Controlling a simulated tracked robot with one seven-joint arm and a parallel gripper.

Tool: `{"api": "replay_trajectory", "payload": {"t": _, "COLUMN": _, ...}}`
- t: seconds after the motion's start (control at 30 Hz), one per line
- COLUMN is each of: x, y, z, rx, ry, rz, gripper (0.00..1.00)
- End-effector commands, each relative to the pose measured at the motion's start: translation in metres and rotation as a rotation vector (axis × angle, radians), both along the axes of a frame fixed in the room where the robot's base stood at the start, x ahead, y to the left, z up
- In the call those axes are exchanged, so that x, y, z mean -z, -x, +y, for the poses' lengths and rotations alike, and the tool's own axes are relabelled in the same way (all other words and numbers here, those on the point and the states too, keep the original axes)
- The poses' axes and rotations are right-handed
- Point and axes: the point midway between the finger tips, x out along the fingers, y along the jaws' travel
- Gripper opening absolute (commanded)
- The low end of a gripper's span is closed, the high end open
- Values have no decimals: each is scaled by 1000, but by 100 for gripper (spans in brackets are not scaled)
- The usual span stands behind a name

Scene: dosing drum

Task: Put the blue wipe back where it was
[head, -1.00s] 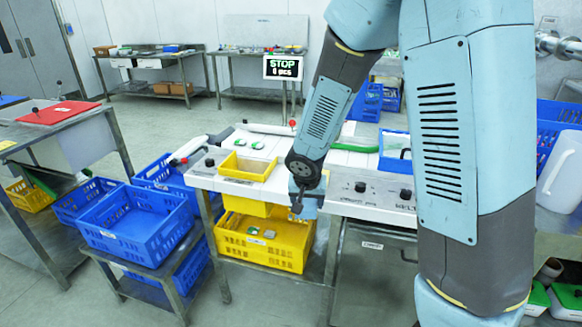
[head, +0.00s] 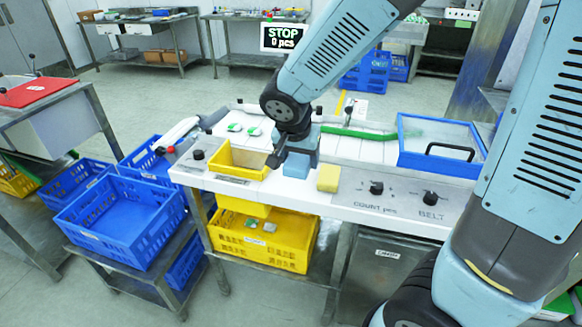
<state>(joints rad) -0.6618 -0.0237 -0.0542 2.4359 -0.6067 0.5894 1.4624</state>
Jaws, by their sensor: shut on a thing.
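The blue wipe (head: 296,166) is a small light-blue block at the near edge of the white bench top (head: 355,160), right of a small yellow tray. My gripper (head: 291,155) is right above it, shut on it, and partly hides its top. I cannot tell whether the wipe rests on the bench or hangs just above it. A yellow block (head: 328,178) like a sponge lies just to its right, apart from it.
The yellow tray (head: 236,172) is close on the left. A blue-framed lidded box (head: 440,160) stands on the right, behind the COUNT and BELT knobs. A green strip (head: 358,133) lies behind. A yellow crate (head: 262,255) sits below the bench.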

Motion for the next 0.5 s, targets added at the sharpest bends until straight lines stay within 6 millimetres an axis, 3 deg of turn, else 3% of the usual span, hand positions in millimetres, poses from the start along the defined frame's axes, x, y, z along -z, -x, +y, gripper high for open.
{"api": "replay_trajectory", "payload": {"t": 0.5, "x": 46, "y": -80, "z": 13, "rx": -17, "ry": 2, "rz": 3, "gripper": 34}}
